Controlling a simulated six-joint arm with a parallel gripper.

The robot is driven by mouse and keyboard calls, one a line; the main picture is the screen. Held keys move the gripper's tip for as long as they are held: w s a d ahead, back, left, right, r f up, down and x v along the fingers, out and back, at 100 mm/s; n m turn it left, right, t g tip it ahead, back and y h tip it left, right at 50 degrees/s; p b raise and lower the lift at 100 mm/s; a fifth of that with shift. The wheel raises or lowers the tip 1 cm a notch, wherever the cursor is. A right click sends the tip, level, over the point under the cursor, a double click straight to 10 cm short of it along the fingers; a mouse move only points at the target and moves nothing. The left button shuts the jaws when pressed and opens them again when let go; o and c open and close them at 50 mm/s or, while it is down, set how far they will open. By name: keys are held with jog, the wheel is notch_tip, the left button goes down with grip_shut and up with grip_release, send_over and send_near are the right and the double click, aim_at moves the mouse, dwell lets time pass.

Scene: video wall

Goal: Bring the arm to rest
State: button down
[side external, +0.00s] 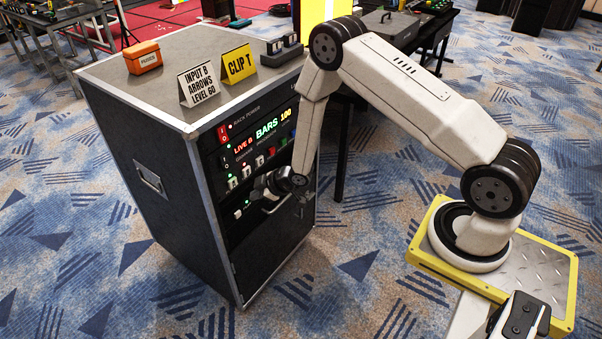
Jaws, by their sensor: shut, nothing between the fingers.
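My arm reaches from its yellow-edged pedestal at the right over to the front of a black rack case (165,185). My gripper (245,203) is low at the case's front panel, below a row of lit square buttons. It is small and dark against the panel, and its fingers are shut with nothing seen between them. Whether the fingertips touch the panel I cannot tell. The display (267,128) on the panel reads LIVE B, BARS, 100 in red, green and yellow. A red rocker switch (223,132) sits at the panel's upper left.
On the case top stand an orange box (143,58), a grey sign (199,86) reading INPUT B ARROWS LEVEL 60, a yellow sign (238,64) reading CLIP T, and a small dark device (282,48). Tables with equipment stand behind. Carpet (365,265) between case and pedestal is clear.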

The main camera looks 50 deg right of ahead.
dwell(0.5)
jog(key=s+d+r+m+g+h, duration=0.1)
jog(key=s+r+m+g+h, duration=0.4)
jog(key=r, duration=0.9)
jog(key=s+a+r+m+y, duration=0.1)
jog(key=s+r, duration=0.3)
jog(key=s, duration=0.4)
jog(key=s+a+r+m+g+y, duration=0.1)
jog(key=s+r, duration=0.3)
jog(key=s, duration=0.5)
jog(key=shift+m, duration=0.3)
